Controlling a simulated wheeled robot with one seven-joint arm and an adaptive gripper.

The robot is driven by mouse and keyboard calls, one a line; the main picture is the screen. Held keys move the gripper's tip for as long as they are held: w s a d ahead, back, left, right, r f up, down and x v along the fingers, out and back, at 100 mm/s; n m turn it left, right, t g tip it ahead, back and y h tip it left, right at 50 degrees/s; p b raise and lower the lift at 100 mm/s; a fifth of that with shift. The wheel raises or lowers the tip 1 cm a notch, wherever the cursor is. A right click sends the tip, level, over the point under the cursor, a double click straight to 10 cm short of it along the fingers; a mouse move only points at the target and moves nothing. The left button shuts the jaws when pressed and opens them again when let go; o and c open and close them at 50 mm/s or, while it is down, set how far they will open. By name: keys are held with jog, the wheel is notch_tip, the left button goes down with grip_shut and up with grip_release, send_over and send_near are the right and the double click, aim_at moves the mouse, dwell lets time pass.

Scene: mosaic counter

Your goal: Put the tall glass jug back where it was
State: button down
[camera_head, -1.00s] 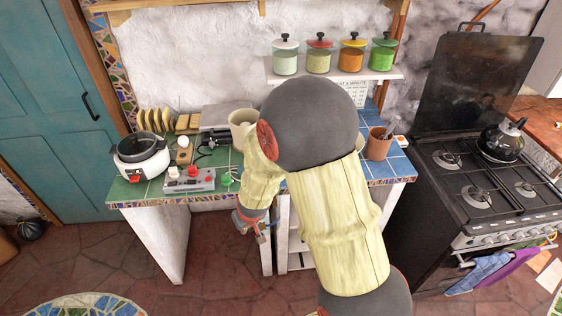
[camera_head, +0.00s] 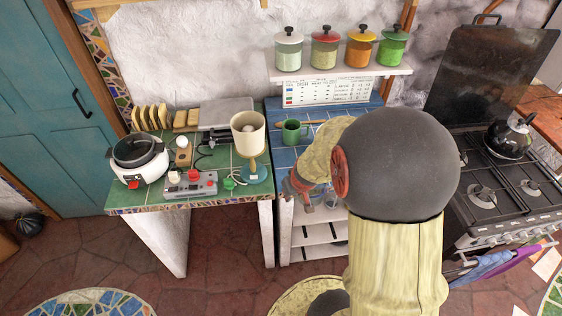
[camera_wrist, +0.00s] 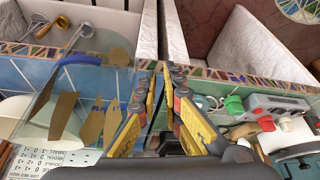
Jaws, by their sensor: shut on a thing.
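The tall glass jug (camera_wrist: 82,84) is clear and hard to make out. In the wrist view it appears left of my gripper (camera_wrist: 168,82), with a blue curved edge near its top and brownish shapes showing through it. My gripper's yellow fingers are close together and shut on the jug; the exact contact is unclear. In the head view my gripper (camera_head: 306,188) is low at the front edge of the blue-tiled counter (camera_head: 284,160), right of the lamp. The jug is mostly hidden there by my arm, and I cannot tell whether it touches the counter.
A lamp (camera_head: 248,132) with a cream shade stands left of a green mug (camera_head: 291,132). A control box (camera_head: 190,183) and rice cooker (camera_head: 139,158) sit on the green tiles. Lidded jars (camera_head: 324,47) line the shelf above. The stove (camera_head: 510,190) is at right.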

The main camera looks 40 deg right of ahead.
jog(key=w+d+p, duration=0.1)
jog(key=w, duration=0.4)
jog(key=w+d+p, duration=0.1)
jog(key=w+d, duration=0.1)
jog(key=w, duration=0.4)
jog(key=w+d+f+p, duration=0.1)
jog(key=w+d, duration=0.1)
jog(key=w, duration=0.3)
jog(key=shift+w, duration=0.3)
jog(key=shift+f, duration=0.25)
jog(key=shift+f, duration=0.2)
jog(key=c, duration=2.2)
grip_release()
jog(key=shift+s, duration=0.1)
jog(key=shift+c, duration=0.2)
jog(key=shift+r, duration=0.1)
